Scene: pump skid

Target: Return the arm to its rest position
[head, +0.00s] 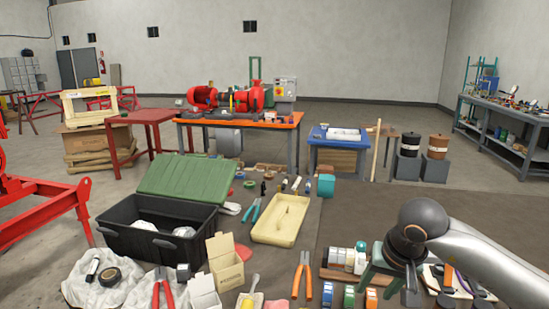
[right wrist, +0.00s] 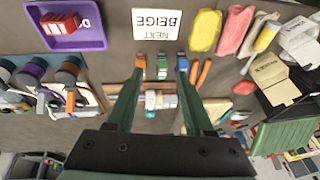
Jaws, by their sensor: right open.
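My right arm (head: 480,262) comes in from the right edge in the head view, bent over the near table. My right gripper (head: 388,285) points down above the table's front part. In the right wrist view its two green fingers (right wrist: 163,90) stand wide apart with nothing held between them. Small blue and green-capped items (right wrist: 162,68) show beyond the fingertips, and white and beige pieces (right wrist: 160,100) show in the gap, on the table below. My left arm and gripper are not in view.
On the near table are a black crate (head: 150,245) with a green lid (head: 187,178), a cream tray (head: 280,220) and orange-handled pliers (head: 302,275). The wrist view shows a white card (right wrist: 158,23) and purple tray (right wrist: 90,38). A red pump (head: 203,96) stands farther back.

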